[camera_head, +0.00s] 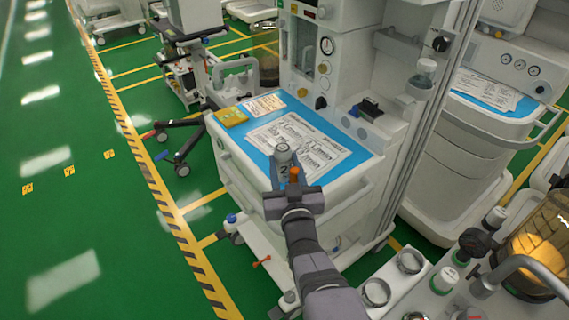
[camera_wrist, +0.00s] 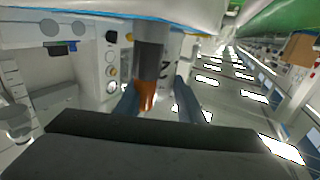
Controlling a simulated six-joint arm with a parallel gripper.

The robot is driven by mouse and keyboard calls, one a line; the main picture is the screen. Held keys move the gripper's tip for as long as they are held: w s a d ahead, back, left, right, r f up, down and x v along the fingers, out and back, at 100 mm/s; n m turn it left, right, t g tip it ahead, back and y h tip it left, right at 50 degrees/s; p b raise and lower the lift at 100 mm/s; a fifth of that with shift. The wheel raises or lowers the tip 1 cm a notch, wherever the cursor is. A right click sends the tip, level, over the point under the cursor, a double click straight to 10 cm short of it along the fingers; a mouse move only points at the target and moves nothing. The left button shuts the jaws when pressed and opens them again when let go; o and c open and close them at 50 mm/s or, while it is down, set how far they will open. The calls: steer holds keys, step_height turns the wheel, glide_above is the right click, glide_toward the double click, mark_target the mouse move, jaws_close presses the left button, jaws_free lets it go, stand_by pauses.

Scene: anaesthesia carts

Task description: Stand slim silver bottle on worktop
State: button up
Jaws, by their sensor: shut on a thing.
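In the wrist view, a dark grey cylindrical part of the bottle (camera_wrist: 150,58) shows between the two fingers of my gripper (camera_wrist: 157,95), beside an orange piece.
Printed sheets (camera_head: 297,142) cover the middle of the worktop, with a yellow pad (camera_head: 231,117) at its left. A black device (camera_head: 369,107) stands at the back right. Narrow blue strips around the sheets are bare. A rail (camera_head: 348,200) runs along the cart's front.

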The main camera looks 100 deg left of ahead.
steer(key=shift+f, duration=0.15)
steer(key=o, duration=1.2)
steer(key=shift+r, duration=0.2)
steer(key=shift+o, duration=0.4)
steer(key=b+v, duration=0.1)
steer(key=v, duration=1.1)
steer(key=shift+b, duration=0.4)
